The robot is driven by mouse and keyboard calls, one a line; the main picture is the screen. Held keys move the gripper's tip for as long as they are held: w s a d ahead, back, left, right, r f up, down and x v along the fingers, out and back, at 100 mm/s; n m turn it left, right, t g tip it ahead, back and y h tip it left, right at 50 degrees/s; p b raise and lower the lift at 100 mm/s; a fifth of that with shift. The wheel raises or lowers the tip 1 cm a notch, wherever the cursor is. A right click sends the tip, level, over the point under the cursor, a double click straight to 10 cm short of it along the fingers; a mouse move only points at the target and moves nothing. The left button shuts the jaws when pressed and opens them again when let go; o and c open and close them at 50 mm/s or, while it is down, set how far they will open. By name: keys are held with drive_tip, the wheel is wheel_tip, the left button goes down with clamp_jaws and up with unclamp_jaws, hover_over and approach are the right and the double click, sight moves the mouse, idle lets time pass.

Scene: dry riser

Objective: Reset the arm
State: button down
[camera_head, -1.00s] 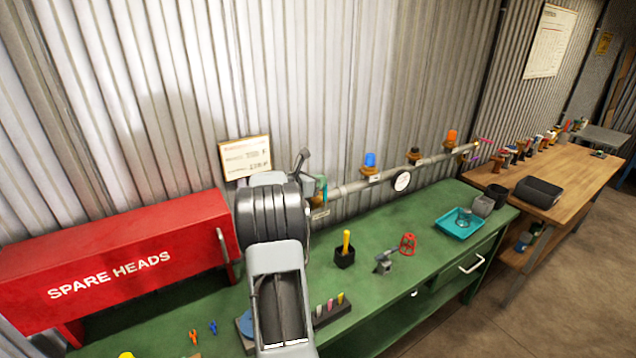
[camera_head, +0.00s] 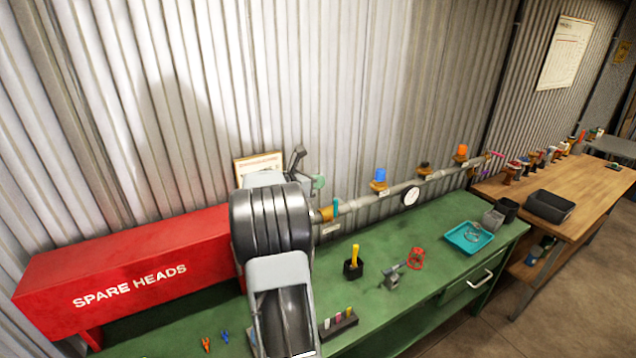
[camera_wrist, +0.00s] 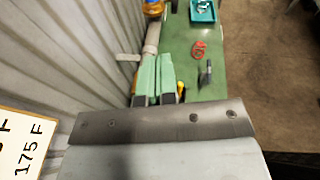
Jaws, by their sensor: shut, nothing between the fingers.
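My gripper shows in the wrist view (camera_wrist: 157,78) with its two pale green fingers side by side, shut and holding nothing. In the head view my gripper (camera_head: 318,183) is partly hidden behind my own arm, raised above the back of the green bench (camera_head: 425,228) near the corrugated wall. The grey pipe (camera_head: 353,205) runs along the wall behind the bench, to the right of my gripper.
A red SPARE HEADS cabinet (camera_head: 130,270) stands at left. A sign (camera_head: 258,165) sits behind my arm. A wooden bench (camera_head: 565,190) is at right.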

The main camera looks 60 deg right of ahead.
idle(0.5)
drive_tip(key=a+f+m+t+y+b, duration=0.1)
drive_tip(key=a+f+m+y, duration=0.4)
drive_tip(key=a, duration=0.3)
drive_tip(key=a+f+m+t+y, duration=0.2)
drive_tip(key=a+f+m, duration=0.3)
drive_tip(key=a+m, duration=0.25)
drive_tip(key=s+a+r+m+t+y+b, duration=0.1)
drive_tip(key=a+t+y, duration=0.6)
drive_tip(key=a, duration=2.6)
drive_tip(key=shift+s+a+r+m+t+b, duration=0.2)
drive_tip(key=shift+s+m+t+b, duration=0.35)
drive_tip(key=shift+b, duration=0.7)
drive_tip(key=shift+w, duration=0.2)
